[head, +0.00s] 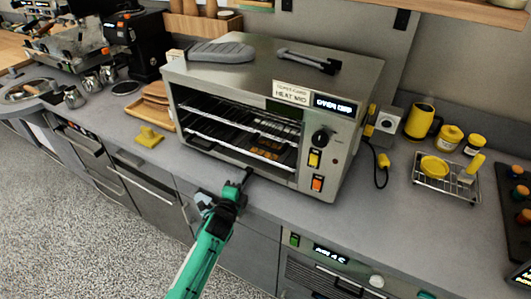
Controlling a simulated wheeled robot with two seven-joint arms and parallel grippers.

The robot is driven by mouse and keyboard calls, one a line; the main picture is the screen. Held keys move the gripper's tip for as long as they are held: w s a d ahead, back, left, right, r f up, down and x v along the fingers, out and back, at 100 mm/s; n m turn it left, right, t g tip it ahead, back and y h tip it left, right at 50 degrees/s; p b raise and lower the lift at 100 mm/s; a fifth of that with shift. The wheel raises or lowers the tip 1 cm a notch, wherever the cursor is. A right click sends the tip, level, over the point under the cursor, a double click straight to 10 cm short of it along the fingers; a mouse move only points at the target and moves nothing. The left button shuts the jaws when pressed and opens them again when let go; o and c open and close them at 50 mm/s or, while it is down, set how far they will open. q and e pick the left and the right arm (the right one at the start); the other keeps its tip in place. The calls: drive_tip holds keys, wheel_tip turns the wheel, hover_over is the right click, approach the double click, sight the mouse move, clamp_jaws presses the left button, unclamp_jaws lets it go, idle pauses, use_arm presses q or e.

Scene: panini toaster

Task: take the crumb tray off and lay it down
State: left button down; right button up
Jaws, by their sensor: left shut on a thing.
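The steel panini toaster (345,120) stands on the grey counter with its front open and wire racks inside. My left gripper (243,182) is at the lower front edge of the toaster. It is shut on a thin dark part there, which I take to be the crumb tray's front. Most of the tray is hidden inside the toaster or behind the gripper, so how far out it is cannot be told. My right gripper is not in view.
Wooden boards (157,95) and a yellow press (149,137) stand left of the toaster. A yellow mug (419,121) and a wire rack (447,180) are to the right. A grey mitt (221,53) and black tongs (308,61) lie on top.

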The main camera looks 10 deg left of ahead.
use_arm(q)
drive_tip(key=shift+s, duration=0.1)
drive_tip(key=shift+s+a+p, duration=0.25)
drive_tip(key=shift+s+p, duration=0.05)
drive_tip(key=shift+s, duration=0.3)
drive_tip(key=shift+s+a+p, duration=0.2)
drive_tip(key=shift+s+p, duration=0.05)
drive_tip(key=shift+s, duration=0.3)
drive_tip(key=s+a+p, duration=0.3)
drive_tip(key=s+a, duration=0.1)
drive_tip(key=s, duration=0.6)
drive_tip(key=shift+s, duration=0.35)
idle(0.4)
drive_tip(key=shift+s, duration=0.1)
